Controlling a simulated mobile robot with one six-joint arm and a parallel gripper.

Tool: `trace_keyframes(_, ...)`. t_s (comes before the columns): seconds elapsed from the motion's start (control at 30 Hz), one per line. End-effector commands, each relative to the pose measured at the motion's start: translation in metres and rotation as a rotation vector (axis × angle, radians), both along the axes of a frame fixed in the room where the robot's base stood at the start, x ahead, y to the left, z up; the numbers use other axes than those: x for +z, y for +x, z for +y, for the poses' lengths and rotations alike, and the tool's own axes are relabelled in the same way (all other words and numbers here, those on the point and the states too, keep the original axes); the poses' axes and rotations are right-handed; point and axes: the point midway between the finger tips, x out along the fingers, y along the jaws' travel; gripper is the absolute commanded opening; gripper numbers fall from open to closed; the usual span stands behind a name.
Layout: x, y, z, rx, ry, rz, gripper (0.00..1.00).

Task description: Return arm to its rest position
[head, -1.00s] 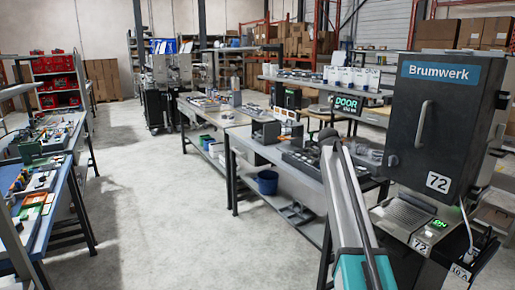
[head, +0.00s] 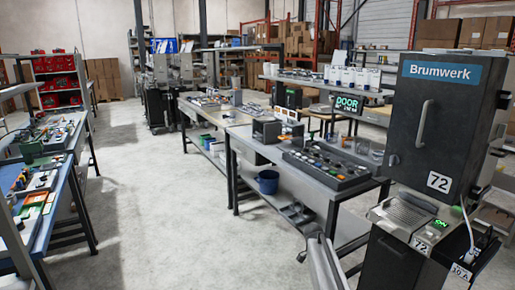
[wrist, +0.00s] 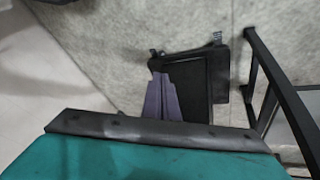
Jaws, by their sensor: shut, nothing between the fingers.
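My arm (head: 325,264) shows at the bottom of the head view, right of centre, as a short grey piece in front of the workbench. The rest of it is below the picture edge. In the wrist view, my gripper's two narrow purple-grey fingers (wrist: 160,76) stand close together, shut and empty, over the floor and a dark flat object. A teal housing of mine with a dark edge fills the bottom of that view and hides the finger bases. The gripper cannot be made out in the head view.
A dark Brumwerk machine (head: 433,125) marked 72 stands close on the right. A long workbench (head: 320,196) with a dark tray (head: 328,168) runs through the middle; a blue bin (head: 267,182) sits below. Another cluttered bench (head: 55,200) is left. The floor aisle (head: 160,220) is clear.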

Motion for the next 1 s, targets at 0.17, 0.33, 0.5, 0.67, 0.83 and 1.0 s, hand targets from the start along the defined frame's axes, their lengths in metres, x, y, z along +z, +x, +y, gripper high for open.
trace_keyframes(0.17,-0.055,-0.051,0.014,0.061,0.042,0.087,0.0)
trace_keyframes(0.33,-0.099,-0.097,0.026,0.127,0.089,0.165,0.0)
trace_keyframes(0.5,-0.139,-0.148,0.039,0.199,0.142,0.245,0.0)
trace_keyframes(0.67,-0.171,-0.198,0.051,0.274,0.2,0.317,0.0)
trace_keyframes(0.83,-0.199,-0.253,0.063,0.362,0.269,0.391,0.0)
trace_keyframes(1.0,-0.221,-0.311,0.075,0.459,0.348,0.461,0.0)
